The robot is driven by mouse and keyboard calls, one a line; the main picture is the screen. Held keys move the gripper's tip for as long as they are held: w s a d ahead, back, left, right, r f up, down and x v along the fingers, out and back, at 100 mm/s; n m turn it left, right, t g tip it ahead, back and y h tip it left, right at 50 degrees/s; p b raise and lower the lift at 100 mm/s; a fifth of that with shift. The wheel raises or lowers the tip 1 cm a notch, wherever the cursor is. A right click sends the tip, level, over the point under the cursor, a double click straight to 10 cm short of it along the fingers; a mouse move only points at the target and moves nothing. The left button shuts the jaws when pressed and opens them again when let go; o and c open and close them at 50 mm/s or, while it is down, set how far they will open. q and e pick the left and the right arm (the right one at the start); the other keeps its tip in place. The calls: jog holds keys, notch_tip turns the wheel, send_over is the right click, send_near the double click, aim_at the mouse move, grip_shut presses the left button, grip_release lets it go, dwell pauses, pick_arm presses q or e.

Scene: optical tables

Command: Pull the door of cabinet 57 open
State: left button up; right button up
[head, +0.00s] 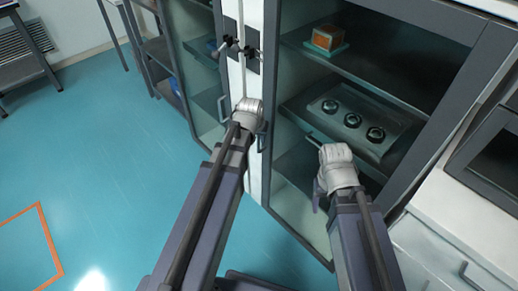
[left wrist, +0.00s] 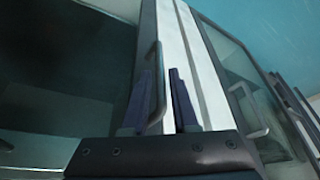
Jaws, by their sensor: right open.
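Two glass-fronted cabinets stand side by side; I can read no number on either. The right cabinet's door (head: 300,237) looks closed and has a bar handle (head: 261,138) on its left edge. This handle also shows in the left wrist view (left wrist: 158,88). My left gripper (head: 248,110) is at this handle, its fingers mostly hidden in the head view. In the left wrist view its two fingers (left wrist: 164,100) stand apart, with the handle at the left finger; I cannot tell if they touch. My right gripper (head: 328,150) is open and empty before the glass.
The left cabinet (head: 205,75) has its own handle (head: 221,107), also in the left wrist view (left wrist: 247,110). Inside the right cabinet are an orange box (head: 327,37) and a tray with dark round parts (head: 350,120). A white drawer unit (head: 450,220) stands right. Floor at left is clear.

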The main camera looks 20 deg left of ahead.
pick_arm(q)
jog(key=b+x, duration=0.3)
jog(key=x, duration=0.2)
jog(key=shift+r, duration=0.1)
grip_shut()
dwell(1.3)
